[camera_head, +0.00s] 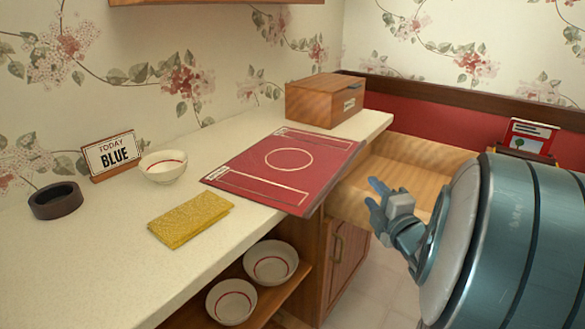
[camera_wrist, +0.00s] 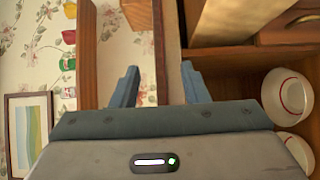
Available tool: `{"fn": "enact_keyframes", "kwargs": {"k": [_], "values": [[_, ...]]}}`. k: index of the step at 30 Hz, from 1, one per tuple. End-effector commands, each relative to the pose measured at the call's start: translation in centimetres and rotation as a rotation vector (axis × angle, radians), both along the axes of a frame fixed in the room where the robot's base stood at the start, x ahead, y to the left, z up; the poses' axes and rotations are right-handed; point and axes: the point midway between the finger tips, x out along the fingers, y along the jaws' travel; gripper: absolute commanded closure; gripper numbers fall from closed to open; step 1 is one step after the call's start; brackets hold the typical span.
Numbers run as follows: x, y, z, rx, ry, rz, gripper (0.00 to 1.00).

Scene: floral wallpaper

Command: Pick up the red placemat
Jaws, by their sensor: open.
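The red placemat (camera_head: 262,172) lies flat on the pale counter, with a cream circle and two outlined bands on it. Its front right edge sticks out past the counter edge. My gripper (camera_head: 373,195) is just to the right of that overhanging edge, apart from it in the head view. In the wrist view my gripper (camera_wrist: 158,86) has its two blue fingers spread, with nothing held. A thin dark reddish strip, seemingly the placemat's edge (camera_wrist: 160,60), runs upright between the fingers.
A wooden box (camera_head: 322,103) stands behind the placemat. A yellow cloth (camera_head: 190,220), a bowl (camera_head: 163,167), a sign (camera_head: 110,155) and a dark ring (camera_head: 55,201) are to the left. An open wooden drawer (camera_head: 430,153) lies beyond my gripper. Two bowls (camera_head: 271,262) sit on the shelf below.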

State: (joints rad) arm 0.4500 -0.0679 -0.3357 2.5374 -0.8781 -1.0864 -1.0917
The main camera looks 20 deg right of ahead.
Motion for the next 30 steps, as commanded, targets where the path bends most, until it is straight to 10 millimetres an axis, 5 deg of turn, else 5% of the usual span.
{"fn": "enact_keyframes", "kwargs": {"k": [15, 21, 30], "values": [[2.7, -0.1, 0.6, 0.004, 0.005, -0.001, 0.59], [6.9, -0.2, 0.1, 0.0, 0.0, 0.001, 0.59], [9.3, -0.2, 0.2, 0.001, 0.0, -0.001, 0.59]]}}
